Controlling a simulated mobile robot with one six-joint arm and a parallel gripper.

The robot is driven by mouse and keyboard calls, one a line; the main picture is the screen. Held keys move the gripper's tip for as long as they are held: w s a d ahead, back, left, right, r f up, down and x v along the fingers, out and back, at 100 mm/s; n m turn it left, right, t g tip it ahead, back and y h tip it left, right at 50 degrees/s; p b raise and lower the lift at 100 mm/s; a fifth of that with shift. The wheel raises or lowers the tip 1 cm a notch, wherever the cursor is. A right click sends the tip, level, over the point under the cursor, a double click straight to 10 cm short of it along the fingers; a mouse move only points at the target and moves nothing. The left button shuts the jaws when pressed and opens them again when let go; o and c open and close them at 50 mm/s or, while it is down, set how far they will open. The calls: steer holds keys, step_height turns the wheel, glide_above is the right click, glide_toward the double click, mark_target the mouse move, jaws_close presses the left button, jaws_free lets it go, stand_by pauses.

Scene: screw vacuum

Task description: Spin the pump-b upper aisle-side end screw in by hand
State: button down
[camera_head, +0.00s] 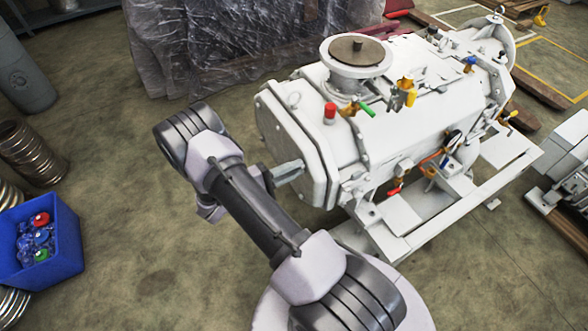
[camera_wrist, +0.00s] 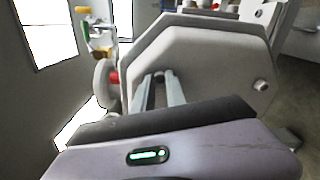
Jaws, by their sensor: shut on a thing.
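The white pump (camera_head: 415,105) stands on its frame in the head view, its flat end cover (camera_head: 285,125) facing my arm. The grey angular end cover also fills the middle of the wrist view (camera_wrist: 215,60). My gripper (camera_head: 300,166) reaches the cover's face, and its two narrow fingers (camera_wrist: 161,76) point straight at the cover in the wrist view. Another screw head (camera_wrist: 261,85) shows at the cover's right side in the wrist view.
A red cap (camera_head: 330,111), a green-handled valve (camera_head: 366,109) and a round top flange (camera_head: 356,54) stand on the pump. A blue bin (camera_head: 48,262) with coloured parts is at the left. Plastic-wrapped goods (camera_head: 230,45) stand behind.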

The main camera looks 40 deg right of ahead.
steer(key=shift+m, duration=0.3)
steer(key=c, duration=1.3)
jaws_free()
steer(key=shift+a, duration=0.1)
steer(key=shift+c, duration=0.2)
steer(key=p+v, duration=0.3)
steer(key=v, duration=1.4)
steer(key=shift+a, duration=0.2)
